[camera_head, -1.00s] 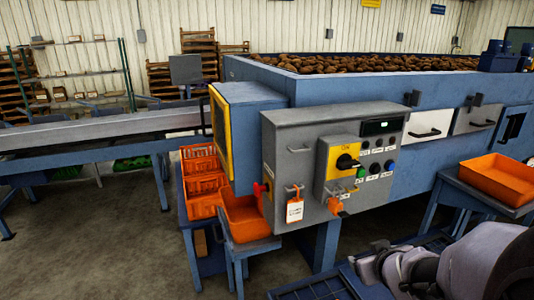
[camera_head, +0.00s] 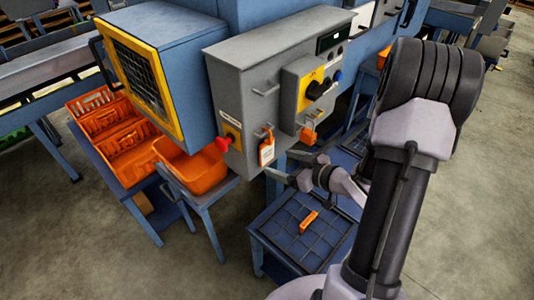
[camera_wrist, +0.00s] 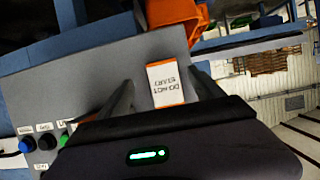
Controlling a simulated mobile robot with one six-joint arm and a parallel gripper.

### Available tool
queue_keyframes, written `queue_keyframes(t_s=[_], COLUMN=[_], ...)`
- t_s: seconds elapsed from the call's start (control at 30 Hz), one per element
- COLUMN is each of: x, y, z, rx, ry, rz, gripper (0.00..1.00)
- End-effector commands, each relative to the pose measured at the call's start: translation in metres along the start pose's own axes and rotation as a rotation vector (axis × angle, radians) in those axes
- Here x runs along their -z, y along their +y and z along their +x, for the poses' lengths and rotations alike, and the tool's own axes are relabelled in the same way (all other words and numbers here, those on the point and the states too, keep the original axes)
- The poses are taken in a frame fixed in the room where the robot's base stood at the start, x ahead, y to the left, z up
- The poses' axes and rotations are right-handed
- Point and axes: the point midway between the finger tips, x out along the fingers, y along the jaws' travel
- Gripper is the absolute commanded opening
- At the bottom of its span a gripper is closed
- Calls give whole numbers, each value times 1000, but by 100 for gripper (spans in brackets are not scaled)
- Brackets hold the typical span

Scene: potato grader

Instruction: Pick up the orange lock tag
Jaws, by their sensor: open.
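The orange lock tag (camera_head: 266,153) has a white printed face with an orange border and hangs from a handle on the front of the grey control box (camera_head: 235,90). In the wrist view the tag (camera_wrist: 166,84) appears upside down, between my two fingers. My gripper (camera_head: 290,178) is open and empty, just below and to the right of the tag in the head view. In the wrist view its fingers (camera_wrist: 162,88) stand on either side of the tag; I cannot tell whether they touch it.
A red knob (camera_head: 223,144) and an orange padlock-like piece (camera_head: 308,135) flank the tag. An orange bin (camera_head: 190,165) stands at the left. Below is a blue gridded table (camera_head: 275,226) with a small orange item (camera_head: 309,220) on it.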

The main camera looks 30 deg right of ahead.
Motion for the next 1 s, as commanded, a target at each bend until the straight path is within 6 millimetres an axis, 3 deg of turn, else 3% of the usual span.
queue_keyframes(t_s=[0.2,0.47,0.57,0.8,0.83,1.0], x=[0,3,3,3,3,3], y=[-4,-3,-3,-3,-3,-3], z=[42,48,48,48,48,48], rx=[3,0,0,0,0,0], ry=[0,0,0,0,0,0], rz=[-3,-2,-2,-2,-2,-2], gripper=[76,76,61,14,10,10])
